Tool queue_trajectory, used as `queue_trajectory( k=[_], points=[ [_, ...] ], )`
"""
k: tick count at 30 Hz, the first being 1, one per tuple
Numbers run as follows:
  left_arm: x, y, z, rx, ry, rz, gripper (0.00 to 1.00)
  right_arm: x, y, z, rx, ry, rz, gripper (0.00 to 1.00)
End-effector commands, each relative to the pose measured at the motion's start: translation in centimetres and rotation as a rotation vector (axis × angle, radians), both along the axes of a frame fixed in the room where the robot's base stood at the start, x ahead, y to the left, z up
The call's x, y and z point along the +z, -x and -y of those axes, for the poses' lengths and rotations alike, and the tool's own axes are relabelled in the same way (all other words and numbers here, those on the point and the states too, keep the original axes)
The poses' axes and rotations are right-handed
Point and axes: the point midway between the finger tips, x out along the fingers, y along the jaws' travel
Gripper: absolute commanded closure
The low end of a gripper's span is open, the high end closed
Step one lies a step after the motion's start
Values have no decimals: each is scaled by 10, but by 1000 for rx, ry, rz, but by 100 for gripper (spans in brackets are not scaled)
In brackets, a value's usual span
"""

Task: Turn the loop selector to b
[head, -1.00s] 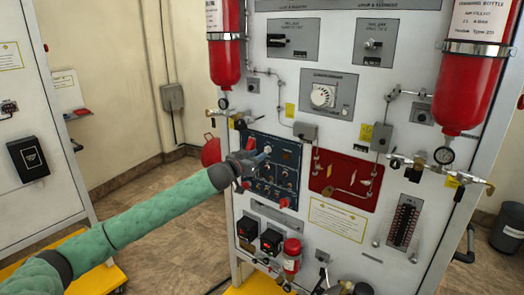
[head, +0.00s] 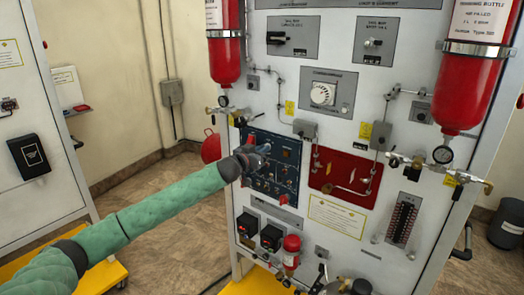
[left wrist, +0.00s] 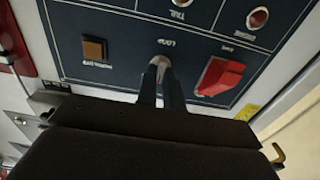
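The loop selector (left wrist: 160,64) is a small pale grey knob on the dark blue panel (left wrist: 110,20), under an upside-down "LOOP" label in the left wrist view. My left gripper (left wrist: 161,82) reaches it with its dark fingers close together, one on each side of the knob, and looks shut on it. The fingers hide part of the knob. In the head view my left gripper (head: 263,152) is at the upper left of the blue panel (head: 288,160) and covers the selector. The selector's position marks cannot be read. My right gripper is not in view.
Beside the selector are a red switch (left wrist: 222,76) and a brown square button (left wrist: 95,48). A red panel (head: 343,178) lies to the right of the blue one. Red bottles (head: 224,60) hang above.

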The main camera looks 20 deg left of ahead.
Motion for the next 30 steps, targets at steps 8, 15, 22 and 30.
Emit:
queue_trajectory(
  k=[8, 15, 22, 30],
  points=[
    [0, 0, 0, 0, -36, 13, 100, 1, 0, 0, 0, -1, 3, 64],
    [1, 0, 0, 0, -164, 59, 100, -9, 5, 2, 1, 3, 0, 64],
    [2, 0, 1, 0, -349, 127, 100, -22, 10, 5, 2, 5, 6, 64],
    [1, 0, 1, 1, -552, 200, 100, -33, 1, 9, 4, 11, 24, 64]
  ],
)
